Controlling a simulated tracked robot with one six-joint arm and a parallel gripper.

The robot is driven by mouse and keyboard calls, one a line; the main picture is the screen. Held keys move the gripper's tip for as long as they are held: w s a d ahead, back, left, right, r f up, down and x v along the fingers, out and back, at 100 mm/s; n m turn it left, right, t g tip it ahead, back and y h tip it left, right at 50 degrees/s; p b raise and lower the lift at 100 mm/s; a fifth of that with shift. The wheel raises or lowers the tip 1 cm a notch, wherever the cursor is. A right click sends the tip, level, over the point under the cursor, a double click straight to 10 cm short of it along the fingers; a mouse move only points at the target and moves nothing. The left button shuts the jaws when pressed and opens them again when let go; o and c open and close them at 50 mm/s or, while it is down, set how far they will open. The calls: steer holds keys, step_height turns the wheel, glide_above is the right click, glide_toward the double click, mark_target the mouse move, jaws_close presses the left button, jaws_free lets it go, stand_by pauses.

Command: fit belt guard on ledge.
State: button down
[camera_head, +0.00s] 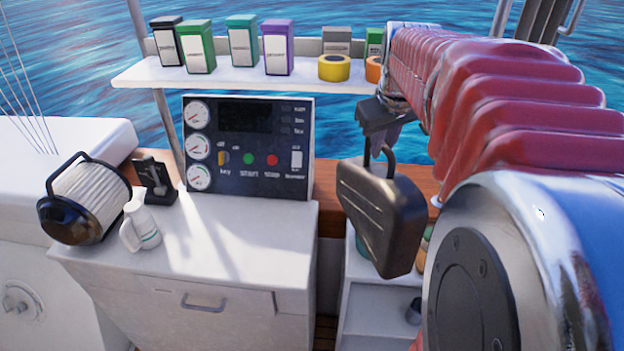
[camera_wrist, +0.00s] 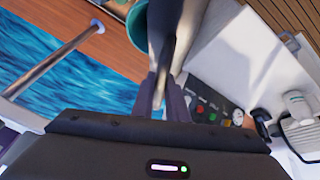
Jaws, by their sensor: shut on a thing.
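The belt guard (camera_head: 383,218) is a dark grey, rounded casing with ribs on its face and a loop handle on top. It hangs tilted in the air, right of the control panel. My gripper (camera_head: 376,143) is shut on its handle from above. In the wrist view the belt guard (camera_wrist: 170,32) extends away between my fingers (camera_wrist: 160,98), partly hidden by them. A wooden ledge (camera_head: 328,188) runs behind the cabinet. The belt guard covers part of this ledge in the head view. I cannot tell whether this is the ledge of the task.
A white shelf (camera_head: 235,76) above holds several boxes and tape rolls. Low shelving (camera_head: 372,308) sits below the guard.

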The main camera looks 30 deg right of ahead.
steer(key=shift+x, duration=1.2)
steer(key=shift+s+a+f, duration=0.1)
steer(key=shift+s+a, duration=0.05)
